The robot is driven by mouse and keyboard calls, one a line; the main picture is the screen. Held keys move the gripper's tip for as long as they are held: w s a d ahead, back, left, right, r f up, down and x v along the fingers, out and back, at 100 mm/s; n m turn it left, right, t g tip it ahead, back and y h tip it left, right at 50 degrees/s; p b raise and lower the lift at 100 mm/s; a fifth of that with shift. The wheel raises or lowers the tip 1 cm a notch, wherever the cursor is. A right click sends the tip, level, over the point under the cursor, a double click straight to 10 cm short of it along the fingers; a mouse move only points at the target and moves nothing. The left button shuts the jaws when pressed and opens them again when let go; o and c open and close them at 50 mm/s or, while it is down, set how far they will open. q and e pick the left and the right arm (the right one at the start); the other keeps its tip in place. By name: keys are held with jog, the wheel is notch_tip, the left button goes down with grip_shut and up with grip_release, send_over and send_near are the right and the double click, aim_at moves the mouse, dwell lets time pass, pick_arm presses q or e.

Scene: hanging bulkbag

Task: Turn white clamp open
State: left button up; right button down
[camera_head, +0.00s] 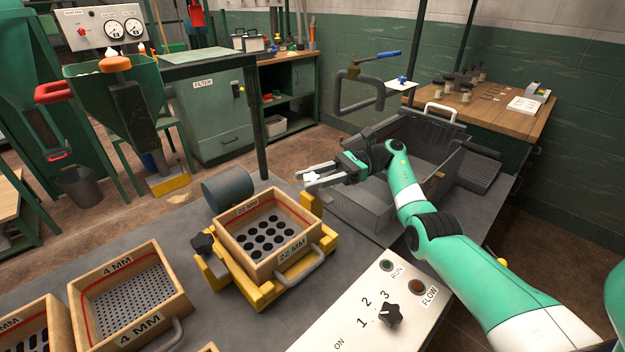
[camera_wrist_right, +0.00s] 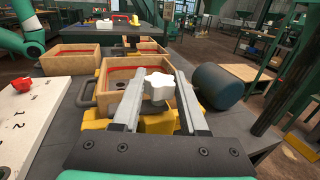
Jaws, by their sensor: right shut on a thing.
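The white clamp is a star-shaped white knob (camera_wrist_right: 159,86) on a dark stem, in the middle of the right wrist view. It stands beside the yellow frame (camera_wrist_right: 127,126) that holds the wooden 22 MM sieve (camera_head: 285,262). My right gripper (camera_head: 312,176) is at the sieve's back right corner in the head view, pointing left. Its two pale fingers lie on either side of the knob and are shut on it. A black knob (camera_head: 203,243) sits at the frame's left side. My left gripper is not in view.
The wooden 4 MM sieve (camera_head: 135,301) is to the left, and a white control panel (camera_head: 352,335) is in front. A grey open bin (camera_head: 365,208) lies under my right arm. The bench between the sieves is bare.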

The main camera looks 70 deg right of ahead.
aim_at(313, 177)
jog(key=shift+c, duration=2.2)
grip_release()
jog(key=r+p, duration=0.1)
jog(key=r, duration=0.1)
jog(key=r+p, duration=0.2)
jog(key=shift+s+a+r, duration=0.15)
jog(key=shift+a, duration=0.05)
jog(key=s+a+r+p, duration=0.7)
jog(key=s+a+r, duration=0.1)
jog(key=a, duration=0.2)
jog(key=shift+s+a+r+p, duration=0.2)
jog(key=shift+s+r+p, duration=0.15)
jog(key=shift+p, duration=0.05)
